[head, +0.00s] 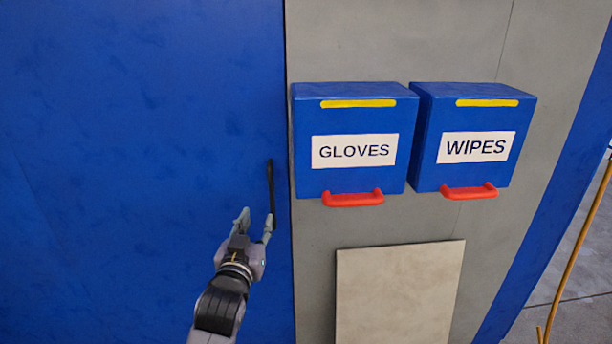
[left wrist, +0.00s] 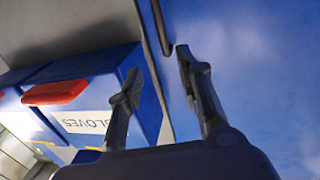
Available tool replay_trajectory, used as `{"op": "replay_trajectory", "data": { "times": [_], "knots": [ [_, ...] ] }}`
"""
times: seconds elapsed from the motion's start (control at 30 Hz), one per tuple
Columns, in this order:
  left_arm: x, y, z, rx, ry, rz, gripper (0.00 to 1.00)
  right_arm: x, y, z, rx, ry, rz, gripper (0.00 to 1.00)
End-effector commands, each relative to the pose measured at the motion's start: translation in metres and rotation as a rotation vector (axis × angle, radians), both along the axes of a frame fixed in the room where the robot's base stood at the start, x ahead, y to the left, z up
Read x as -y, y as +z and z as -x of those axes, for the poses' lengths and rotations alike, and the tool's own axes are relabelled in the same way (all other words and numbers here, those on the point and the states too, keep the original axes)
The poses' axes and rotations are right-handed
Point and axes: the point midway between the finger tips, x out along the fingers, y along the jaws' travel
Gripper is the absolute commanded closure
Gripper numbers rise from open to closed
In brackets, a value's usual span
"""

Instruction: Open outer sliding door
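The outer sliding door is the large blue panel (head: 130,130) filling the left of the head view; its right edge meets a grey wall. A dark vertical bar handle (head: 271,185) is on the door near that edge. My left gripper (head: 257,219) is open, with its fingers apart near the handle's lower end. In the left wrist view, the handle (left wrist: 160,28) ends in the gap between the fingertips of my left gripper (left wrist: 158,70). I cannot tell whether a finger touches it. My right gripper is not in view.
Right of the door, a blue GLOVES box (head: 308,120) and a blue WIPES box (head: 425,125) with red handles are on the grey wall (head: 400,40). A beige panel (head: 400,295) is below. A yellow hose or pole (head: 578,240) is at far right.

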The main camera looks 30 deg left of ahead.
Motion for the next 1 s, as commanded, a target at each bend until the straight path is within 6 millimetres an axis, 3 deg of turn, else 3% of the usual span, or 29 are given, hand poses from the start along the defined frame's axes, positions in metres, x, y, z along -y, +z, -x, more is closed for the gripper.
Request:
{"op": "replay_trajectory", "data": {
  "times": [0.17, 0.7, 1.0],
  "knots": [
    [-0.007, 0.004, -0.018, 0.004, 0.001, -0.001, 0.67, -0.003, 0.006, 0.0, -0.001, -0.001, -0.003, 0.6],
    [-0.046, 0.003, -0.125, 0.002, 0.001, -0.001, 0.67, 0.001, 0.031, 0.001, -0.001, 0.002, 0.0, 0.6],
    [-0.058, 0.001, -0.157, 0.002, 0.0, -0.002, 0.67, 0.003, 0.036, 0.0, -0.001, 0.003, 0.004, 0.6]
  ]
}}
